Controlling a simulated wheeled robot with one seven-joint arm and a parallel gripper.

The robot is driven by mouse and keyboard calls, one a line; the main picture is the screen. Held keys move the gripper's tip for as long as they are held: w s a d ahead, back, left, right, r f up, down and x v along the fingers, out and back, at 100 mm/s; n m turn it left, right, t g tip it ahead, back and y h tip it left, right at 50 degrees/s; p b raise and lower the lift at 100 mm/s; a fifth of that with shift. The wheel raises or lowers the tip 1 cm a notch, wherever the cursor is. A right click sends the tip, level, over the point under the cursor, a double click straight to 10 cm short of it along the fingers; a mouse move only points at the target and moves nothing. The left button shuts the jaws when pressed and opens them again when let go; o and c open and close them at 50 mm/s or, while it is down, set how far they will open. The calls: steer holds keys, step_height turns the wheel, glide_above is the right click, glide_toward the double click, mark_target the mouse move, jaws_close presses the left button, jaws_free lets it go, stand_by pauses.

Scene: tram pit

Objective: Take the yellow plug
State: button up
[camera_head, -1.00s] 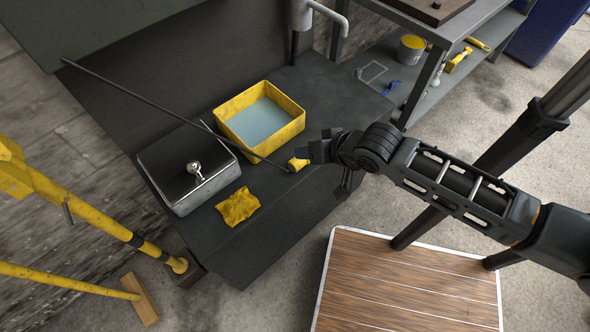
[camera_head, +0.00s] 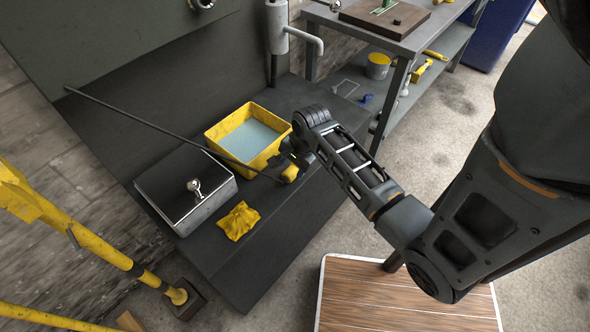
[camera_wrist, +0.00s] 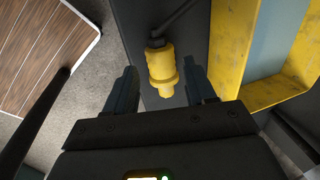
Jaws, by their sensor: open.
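The yellow plug (camera_head: 289,173) lies on the dark bench, beside the near right corner of the yellow basin, at the end of a dark cable. In the wrist view the plug (camera_wrist: 161,66) lies ahead of and between the two fingers, with its narrow end toward my palm and the cable leaving its far end. My gripper (camera_wrist: 160,88) is open and empty, with one finger on each side of the plug's line. In the head view my gripper (camera_head: 284,162) is at the plug and partly hidden by my wrist; contact cannot be told.
The yellow basin (camera_head: 222,130) with bluish liquid stands close beside my gripper. A metal box (camera_head: 185,190) with a knobbed lid and a yellow cloth (camera_head: 237,221) sit left on the bench (camera_head: 262,235). A shelf table (camera_head: 405,42) stands behind right. A wooden platform (camera_head: 400,300) lies below.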

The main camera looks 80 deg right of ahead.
mark_target(290, 172)
steer(key=x, duration=0.4)
steer(key=shift+f, duration=0.15)
steer(key=c, duration=0.9)
